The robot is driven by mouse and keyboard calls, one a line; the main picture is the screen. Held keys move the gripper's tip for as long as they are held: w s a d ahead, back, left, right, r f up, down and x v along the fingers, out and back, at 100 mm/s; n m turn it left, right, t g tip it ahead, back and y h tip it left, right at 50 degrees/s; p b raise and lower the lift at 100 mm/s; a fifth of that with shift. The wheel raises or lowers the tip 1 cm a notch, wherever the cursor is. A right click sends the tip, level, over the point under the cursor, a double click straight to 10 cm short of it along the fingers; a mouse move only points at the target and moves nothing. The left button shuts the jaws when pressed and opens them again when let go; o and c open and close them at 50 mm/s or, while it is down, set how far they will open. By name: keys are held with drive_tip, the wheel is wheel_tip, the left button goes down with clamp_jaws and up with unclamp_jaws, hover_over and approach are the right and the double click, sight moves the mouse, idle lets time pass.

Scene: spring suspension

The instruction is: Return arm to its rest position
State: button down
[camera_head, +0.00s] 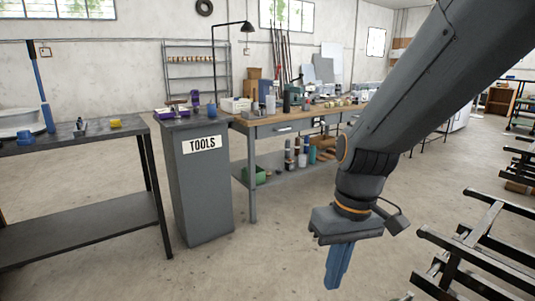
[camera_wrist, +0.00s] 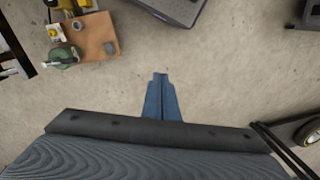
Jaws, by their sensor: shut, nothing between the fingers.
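My arm reaches down from the upper right of the head view and bends at the wrist. My gripper (camera_head: 335,284) points downward with its blue fingers together and nothing between them. It hangs over bare concrete floor, in front of the workbench and apart from it. In the wrist view my gripper (camera_wrist: 160,76) shows as two blue fingers side by side, shut and empty, above the floor.
A grey tools cabinet (camera_head: 206,185) stands left of my gripper, beside a dark metal table (camera_head: 70,143). A long workbench (camera_head: 270,127) with several items stands behind. Black metal frames (camera_head: 470,243) stand at the right. Open floor (camera_head: 270,262) lies between.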

drive_tip(key=s+a+r+m, duration=0.1)
drive_tip(key=s+a+r, duration=0.15)
drive_tip(key=s, duration=0.45)
drive_tip(key=d+r+m+h+p, duration=0.1)
drive_tip(key=d+r+m+p, duration=0.1)
drive_tip(key=d+r+p, duration=0.6)
drive_tip(key=d+p, duration=0.1)
drive_tip(key=p, duration=0.6)
drive_tip(key=shift+w+p, duration=0.3)
drive_tip(key=shift+p, duration=0.1)
drive_tip(key=shift+d+f+m, duration=0.1)
drive_tip(key=shift+m, duration=0.2)
